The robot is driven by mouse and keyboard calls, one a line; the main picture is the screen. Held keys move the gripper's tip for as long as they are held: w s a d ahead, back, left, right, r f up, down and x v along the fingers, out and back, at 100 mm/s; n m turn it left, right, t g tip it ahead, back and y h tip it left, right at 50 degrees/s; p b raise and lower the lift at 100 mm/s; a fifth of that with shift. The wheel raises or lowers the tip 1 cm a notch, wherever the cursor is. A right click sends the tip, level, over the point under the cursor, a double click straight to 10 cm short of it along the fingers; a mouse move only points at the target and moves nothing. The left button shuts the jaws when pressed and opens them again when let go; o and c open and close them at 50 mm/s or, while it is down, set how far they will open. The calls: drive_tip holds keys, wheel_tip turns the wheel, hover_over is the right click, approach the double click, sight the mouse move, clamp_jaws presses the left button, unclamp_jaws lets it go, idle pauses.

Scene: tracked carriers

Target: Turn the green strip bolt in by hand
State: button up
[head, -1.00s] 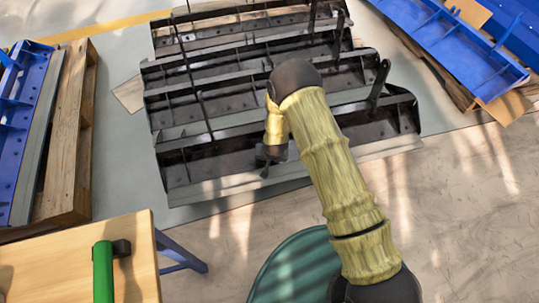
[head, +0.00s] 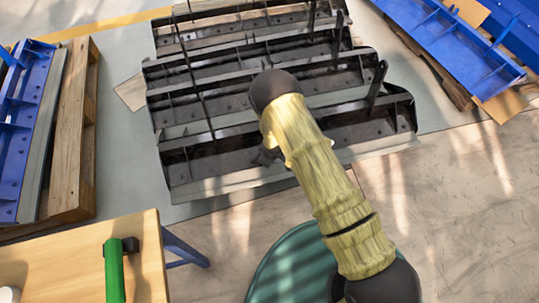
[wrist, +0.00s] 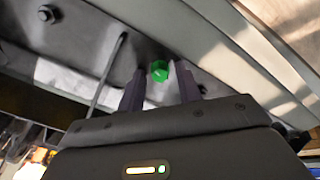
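A bright green bolt head (wrist: 159,71) shows in the wrist view against the dark metal of a black frame. My gripper (wrist: 160,80) has its two dark fingers spread, one on each side of the green bolt, with a gap between each finger and the bolt. In the head view my gripper (head: 266,156) is mostly hidden behind my forearm, at the front black slatted frame (head: 350,126). A pale metal strip (head: 230,183) runs along that frame's front edge. The green bolt cannot be made out in the head view.
A duller bolt head (wrist: 47,13) is at upper left in the wrist view. A wooden table (head: 148,255) with a green-handled tool (head: 114,275) stands at lower left. Blue frames lie on pallets at left (head: 75,150) and upper right. Floor at right is clear.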

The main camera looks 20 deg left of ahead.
drive_tip(key=n+p, duration=0.1)
drive_tip(key=n, duration=0.3)
drive_tip(key=shift+s+r+n+p, duration=0.1)
drive_tip(key=shift+r+n+p, duration=0.05)
drive_tip(key=shift+n+p, duration=0.25)
drive_tip(key=n, duration=0.2)
drive_tip(key=shift+n, duration=0.3)
drive_tip(key=shift+n+p, duration=0.3)
drive_tip(key=shift+n, duration=0.9)
drive_tip(key=shift+f, duration=0.2)
drive_tip(key=shift+c, duration=0.4)
